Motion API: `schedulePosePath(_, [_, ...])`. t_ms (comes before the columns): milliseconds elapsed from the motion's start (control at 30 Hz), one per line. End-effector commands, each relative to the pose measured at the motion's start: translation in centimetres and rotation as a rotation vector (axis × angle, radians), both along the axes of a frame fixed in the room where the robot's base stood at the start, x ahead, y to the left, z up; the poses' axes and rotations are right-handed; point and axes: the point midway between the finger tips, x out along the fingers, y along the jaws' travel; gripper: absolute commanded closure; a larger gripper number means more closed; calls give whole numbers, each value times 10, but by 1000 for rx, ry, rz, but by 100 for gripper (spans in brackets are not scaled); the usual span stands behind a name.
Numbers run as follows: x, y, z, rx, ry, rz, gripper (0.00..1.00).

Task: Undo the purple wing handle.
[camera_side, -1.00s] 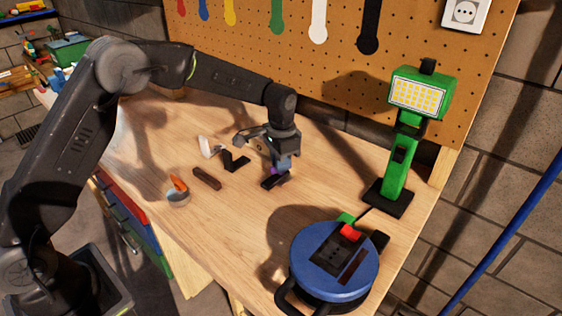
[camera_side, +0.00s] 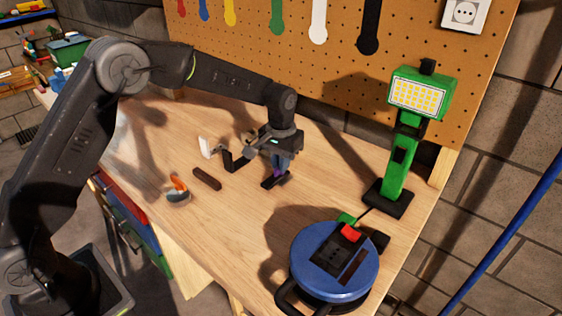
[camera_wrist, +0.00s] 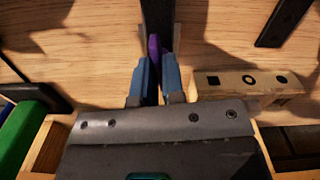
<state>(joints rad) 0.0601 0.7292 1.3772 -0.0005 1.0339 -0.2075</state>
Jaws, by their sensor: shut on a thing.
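The purple wing handle (camera_wrist: 154,47) shows in the wrist view as a thin purple piece between the blue fingertips of my gripper (camera_wrist: 158,72). My gripper is shut on it. In the side view my gripper (camera_side: 278,170) points down over the bench, and only a little purple shows at its fingers. A dark block (camera_side: 275,181) lies under the fingers, and a dark bar (camera_wrist: 157,18) runs behind the handle in the wrist view. The handle's lower part and how it joins the dark block are hidden.
A green work lamp (camera_side: 400,165) stands to the right, and a blue cable reel (camera_side: 335,262) at the front right. A dark brown bar (camera_side: 207,178), a black bracket (camera_side: 236,160), a white piece (camera_side: 206,147) and an orange-topped cup (camera_side: 178,190) lie left. The pegboard (camera_side: 345,75) rises behind.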

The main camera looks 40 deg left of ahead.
Motion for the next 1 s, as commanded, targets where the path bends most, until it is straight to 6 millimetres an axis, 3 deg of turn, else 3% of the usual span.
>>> schedulePosePath(533, [-1, 0, -5, 1, 4, 27, 100])
schedulePosePath(567, [-1, 0, -5, 1, 4, 27, 88])
schedulePosePath(800, [-1, 1, -5, 3, 8, 27, 65])
schedulePosePath(1000, [-1, 0, -3, 1, 4, 27, 65])
